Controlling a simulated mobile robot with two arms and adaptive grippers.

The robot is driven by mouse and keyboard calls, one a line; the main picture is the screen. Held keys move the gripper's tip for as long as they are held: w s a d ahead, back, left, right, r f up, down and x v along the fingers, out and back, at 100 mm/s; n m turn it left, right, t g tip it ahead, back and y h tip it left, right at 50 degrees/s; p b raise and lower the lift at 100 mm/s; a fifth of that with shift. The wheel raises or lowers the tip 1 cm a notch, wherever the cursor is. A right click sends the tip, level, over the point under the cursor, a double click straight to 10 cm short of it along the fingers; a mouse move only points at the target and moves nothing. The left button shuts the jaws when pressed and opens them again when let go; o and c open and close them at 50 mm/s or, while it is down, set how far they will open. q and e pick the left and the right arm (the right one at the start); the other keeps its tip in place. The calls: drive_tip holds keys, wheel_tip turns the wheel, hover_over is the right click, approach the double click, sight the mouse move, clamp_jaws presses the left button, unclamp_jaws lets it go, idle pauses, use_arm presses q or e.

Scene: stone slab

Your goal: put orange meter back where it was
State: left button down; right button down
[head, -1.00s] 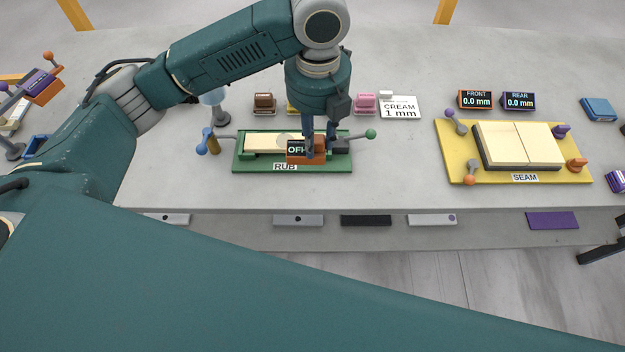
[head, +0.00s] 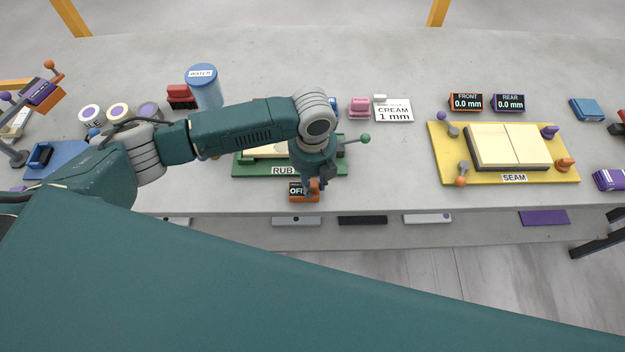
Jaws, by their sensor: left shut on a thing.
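The orange meter (head: 298,197) is a small orange box with a dark display, partly covered by the fingers. My left gripper (head: 314,188) points down and is shut on it at the front edge of the slab, just in front of the green RUB board (head: 245,170). Whether the meter touches the slab is hard to tell. My left wrist hides part of the board and its pale block (head: 262,152). My right gripper does not show.
A CREAM card (head: 394,110), pink block (head: 360,107) and blue WATER cup (head: 204,90) stand at the back. The slab between the boards is clear.

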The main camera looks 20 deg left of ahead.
sight(313, 183)
use_arm(q)
drive_tip(key=c, duration=1.4)
unclamp_jaws()
drive_tip(key=shift+f, duration=0.1)
drive_tip(key=shift+r, duration=0.5)
wheel_tip(313, 183, up, 11)
drive_tip(key=b, duration=0.3)
drive_tip(key=shift+r, duration=0.15)
